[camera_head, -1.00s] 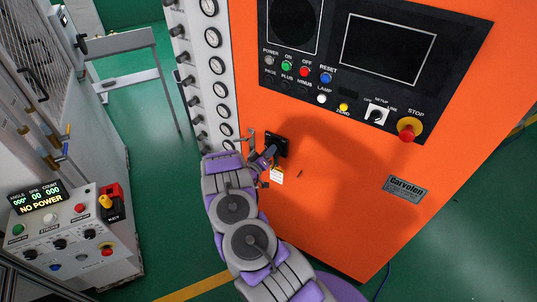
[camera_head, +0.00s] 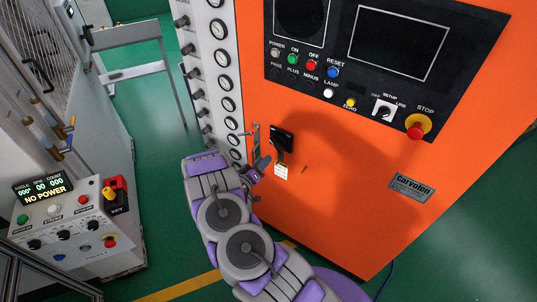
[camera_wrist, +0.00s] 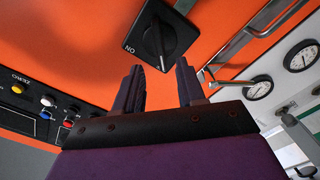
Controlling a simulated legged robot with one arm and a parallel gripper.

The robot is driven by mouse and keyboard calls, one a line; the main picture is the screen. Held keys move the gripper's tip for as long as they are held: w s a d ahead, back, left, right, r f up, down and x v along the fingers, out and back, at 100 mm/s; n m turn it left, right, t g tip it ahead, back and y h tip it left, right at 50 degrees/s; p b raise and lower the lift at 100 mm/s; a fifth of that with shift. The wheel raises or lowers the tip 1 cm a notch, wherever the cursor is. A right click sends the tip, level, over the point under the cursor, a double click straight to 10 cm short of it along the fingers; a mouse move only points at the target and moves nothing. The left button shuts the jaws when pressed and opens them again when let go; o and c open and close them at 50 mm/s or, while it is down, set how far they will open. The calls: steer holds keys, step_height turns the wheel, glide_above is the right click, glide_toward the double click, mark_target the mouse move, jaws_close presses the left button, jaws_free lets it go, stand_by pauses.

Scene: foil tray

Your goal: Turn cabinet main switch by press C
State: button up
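The black main switch (camera_head: 282,141) is a rotary knob on a dark plate, on the orange cabinet front. In the wrist view its raised bar (camera_wrist: 160,40) lies just beyond my fingertips, with upside-down "ON" lettering beside it. My gripper (camera_head: 260,170) is just below and left of the switch in the head view. In the wrist view my gripper (camera_wrist: 160,75) has its two dark purple fingers apart, with nothing between them. The fingers appear clear of the knob. The orange cabinet (camera_head: 340,180) fills the right side.
A metal handle (camera_head: 256,136) is close left of the switch, and a small tag (camera_head: 281,171) hangs below it. Gauges (camera_head: 221,57) line the cabinet's left side. A red stop button (camera_head: 416,131) is at upper right. The left console display (camera_head: 42,188) reads "NO POWER".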

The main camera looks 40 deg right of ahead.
steer(key=v, duration=0.7)
steer(key=shift+d, duration=0.1)
steer(key=shift+w, duration=0.1)
